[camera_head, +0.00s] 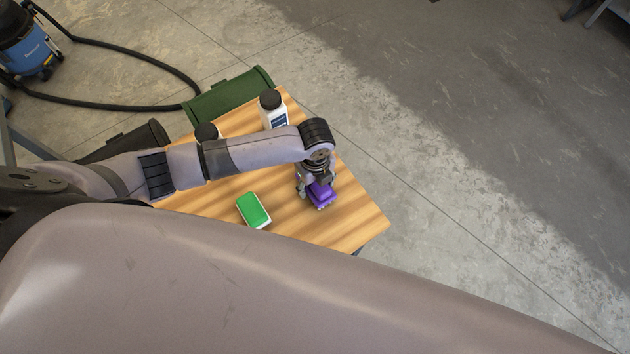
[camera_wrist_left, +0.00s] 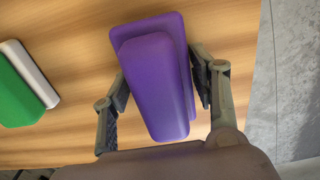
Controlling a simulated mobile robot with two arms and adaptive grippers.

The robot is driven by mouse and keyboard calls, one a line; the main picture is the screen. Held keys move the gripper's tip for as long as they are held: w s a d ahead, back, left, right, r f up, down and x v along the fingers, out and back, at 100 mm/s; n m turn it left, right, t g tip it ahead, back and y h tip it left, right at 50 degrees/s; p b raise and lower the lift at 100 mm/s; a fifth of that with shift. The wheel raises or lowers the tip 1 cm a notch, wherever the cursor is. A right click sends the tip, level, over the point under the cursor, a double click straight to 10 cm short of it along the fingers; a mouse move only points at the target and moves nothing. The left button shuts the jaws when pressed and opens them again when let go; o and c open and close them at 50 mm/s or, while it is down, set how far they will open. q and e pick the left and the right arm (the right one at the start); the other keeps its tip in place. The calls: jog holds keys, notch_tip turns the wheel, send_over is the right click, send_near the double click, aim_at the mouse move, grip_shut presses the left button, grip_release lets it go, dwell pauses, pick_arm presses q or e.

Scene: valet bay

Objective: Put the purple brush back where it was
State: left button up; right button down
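The purple brush (camera_head: 321,194) is at the right part of the wooden table (camera_head: 352,222). My left gripper (camera_head: 314,188) is over it from above. My right gripper is not in view.
A green-and-white brush or sponge (camera_head: 254,209) lies left of the purple brush. A white bottle (camera_head: 273,110) and a dark-capped bottle (camera_head: 207,133) stand toward the back. A green bin (camera_head: 228,95) and a dark bin (camera_head: 125,143) are beyond the table. A blue vacuum (camera_head: 28,44) stands far left.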

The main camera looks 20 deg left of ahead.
pick_arm(q)
jog(key=shift+o, duration=1.3)
notch_tip(320, 180, up, 12)
jog(key=shift+f, duration=0.25)
jog(key=shift+r, duration=0.45)
